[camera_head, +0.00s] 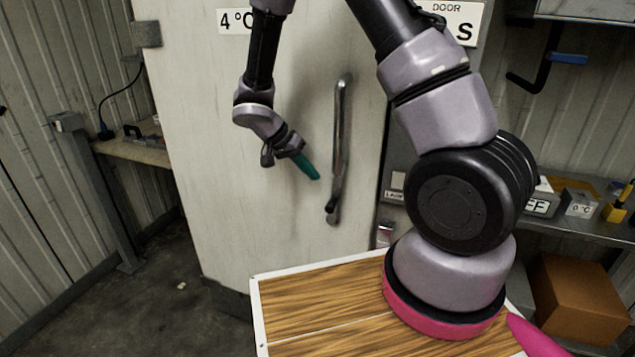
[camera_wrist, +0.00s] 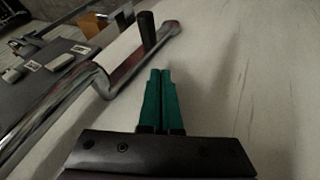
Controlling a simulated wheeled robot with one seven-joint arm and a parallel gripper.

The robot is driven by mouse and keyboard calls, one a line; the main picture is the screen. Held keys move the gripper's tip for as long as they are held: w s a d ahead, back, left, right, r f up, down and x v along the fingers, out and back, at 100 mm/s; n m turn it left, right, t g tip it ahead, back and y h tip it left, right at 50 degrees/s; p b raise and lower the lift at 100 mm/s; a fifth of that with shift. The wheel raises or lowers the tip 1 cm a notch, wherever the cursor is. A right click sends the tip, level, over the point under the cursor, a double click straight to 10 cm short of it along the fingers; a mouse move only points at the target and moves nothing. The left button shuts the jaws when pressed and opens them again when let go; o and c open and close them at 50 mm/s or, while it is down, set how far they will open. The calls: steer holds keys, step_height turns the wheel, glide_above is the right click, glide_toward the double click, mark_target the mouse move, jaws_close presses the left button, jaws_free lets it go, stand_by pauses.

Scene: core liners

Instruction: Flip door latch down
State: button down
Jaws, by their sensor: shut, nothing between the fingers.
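The door (camera_head: 240,130) is a large pale panel. A long metal handle (camera_head: 340,130) stands upright on it, with a small dark lever (camera_head: 331,204) at its lower end, which I take to be the latch. In the wrist view the handle (camera_wrist: 40,115) runs along the left, and a dark stub (camera_wrist: 147,32) sticks up at its far end. My gripper (camera_head: 317,177) has green fingers, shut and empty, just left of the lower handle. In the wrist view the closed fingertips (camera_wrist: 160,73) point toward the handle's end, apart from it.
A wooden-topped surface (camera_head: 300,300) lies below the door, under my arm's base. A shelf with labelled boxes (camera_head: 580,200) and a cardboard box (camera_head: 580,298) are at right. A bench (camera_head: 135,150) stands at left. The floor (camera_head: 170,275) between is mostly clear.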

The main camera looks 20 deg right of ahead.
mark_target(322, 179)
steer(key=d+v, duration=0.1)
steer(key=v, duration=0.6)
steer(key=shift+s+r, duration=0.3)
steer(key=shift+r, duration=0.35)
steer(key=shift+a, duration=0.15)
steer(key=w+a, duration=0.1)
steer(key=a, duration=0.1)
steer(key=shift+w+a+f, duration=0.2)
steer(key=shift+w+a, duration=0.1)
steer(key=shift+w, duration=0.05)
steer(key=shift+s+d+f, duration=0.35)
steer(key=shift+d+f, duration=1.05)
steer(key=shift+d, duration=0.1)
steer(key=shift+s+d+f, duration=0.4)
steer(key=shift+d+f, duration=1)
steer(key=shift+d, duration=0.1)
steer(key=shift+s+d+f, duration=0.35)
steer(key=shift+d+f, duration=1.1)
steer(key=shift+d, duration=0.05)
